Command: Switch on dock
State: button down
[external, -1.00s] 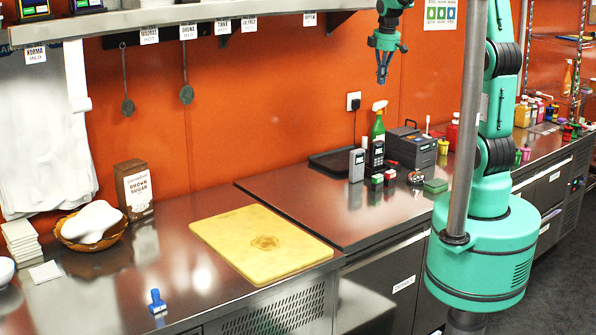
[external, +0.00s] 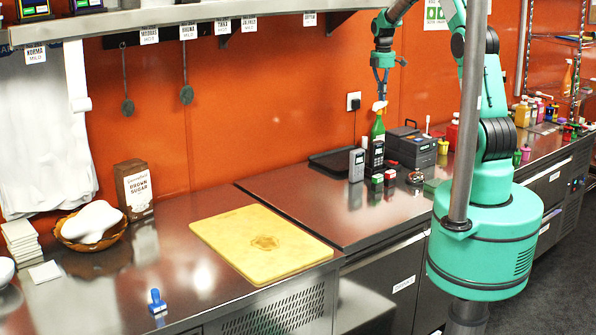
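No thing is labelled as the dock, and I cannot tell which one it is. A white wall socket (external: 353,101) has a dark cord running down behind the counter items. Two handheld terminals stand upright below it, a grey one (external: 356,165) and a black one (external: 375,156). A dark grey box-shaped device (external: 411,148) stands to their right. My gripper (external: 381,96) points down just above the green spray bottle (external: 377,135), right of the socket in the picture. Its fingers are too small to tell open from shut. I see nothing held in it.
Small red and green items (external: 377,180) and a green block (external: 432,185) lie in front of the terminals. A dark tray (external: 328,163) is to their left. A shelf (external: 150,20) overhangs at left.

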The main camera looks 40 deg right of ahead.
aim_at(393, 162)
jog(key=w+d+f+n+p, duration=0.1)
jog(key=d+f+n, duration=0.1)
jog(key=d+f, duration=0.3)
jog(key=w+d+f+n+g+p, duration=0.1)
jog(key=w+d+f+n+p, duration=0.1)
jog(key=d+f, duration=0.4)
jog(key=shift+w+f+g+y, duration=0.15)
jog(key=shift+f+g+y, duration=0.15)
jog(key=shift+f, duration=1.95)
jog(key=shift+d, duration=0.1)
jog(key=f, duration=0.4)
jog(key=s+f+p, duration=0.1)
jog(key=f, duration=0.4)
jog(key=f+p, duration=0.1)
jog(key=f, duration=0.4)
jog(key=shift+s, duration=0.35)
